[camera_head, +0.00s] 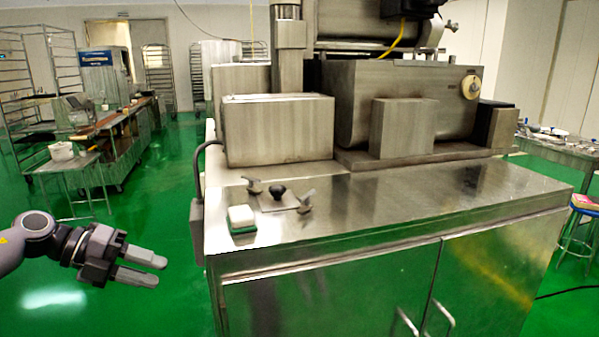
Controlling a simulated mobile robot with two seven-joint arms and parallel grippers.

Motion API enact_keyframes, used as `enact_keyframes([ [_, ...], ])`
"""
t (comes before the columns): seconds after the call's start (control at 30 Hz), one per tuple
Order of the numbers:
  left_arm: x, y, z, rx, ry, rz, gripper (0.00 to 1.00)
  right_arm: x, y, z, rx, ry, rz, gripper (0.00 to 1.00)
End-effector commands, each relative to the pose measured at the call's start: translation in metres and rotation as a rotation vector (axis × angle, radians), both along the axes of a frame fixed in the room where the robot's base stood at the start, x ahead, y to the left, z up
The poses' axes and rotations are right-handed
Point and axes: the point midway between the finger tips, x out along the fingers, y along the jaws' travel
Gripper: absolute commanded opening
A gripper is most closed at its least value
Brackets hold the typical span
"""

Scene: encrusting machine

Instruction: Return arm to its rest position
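My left gripper (140,267) comes in from the left edge of the head view, to the left of the steel machine cabinet (390,211). Its two grey fingers point right, with a narrow gap between them, and no object shows in it. It is apart from the cabinet, in front of the green floor. My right gripper and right arm are not in this view.
A white and green block (242,218) lies on the cabinet top by its left front corner. A plate with a black knob (277,190) and two metal wing pieces is behind it. A small table (66,162) and a blue stool (584,203) stand apart. Green floor is free at left.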

Motion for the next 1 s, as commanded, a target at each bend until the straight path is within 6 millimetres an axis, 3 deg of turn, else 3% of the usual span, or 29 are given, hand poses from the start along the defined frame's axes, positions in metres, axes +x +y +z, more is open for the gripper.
enact_keyframes([
  [0.03,-0.004,-0.009,-0.014,-0.053,0.008,0.018,0.37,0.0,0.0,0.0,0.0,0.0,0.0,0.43],
  [0.2,-0.012,-0.029,-0.043,-0.225,0.019,0.124,0.37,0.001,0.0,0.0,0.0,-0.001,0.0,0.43],
  [0.43,-0.028,-0.035,-0.081,-0.418,0.068,0.335,0.37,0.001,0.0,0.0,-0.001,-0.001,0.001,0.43],
  [0.77,-0.066,-0.009,-0.145,-0.568,0.205,0.728,0.37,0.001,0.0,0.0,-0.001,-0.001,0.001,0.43],
  [1.0,-0.115,0.025,-0.198,-0.567,0.345,1.043,0.37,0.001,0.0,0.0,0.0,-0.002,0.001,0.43],
])
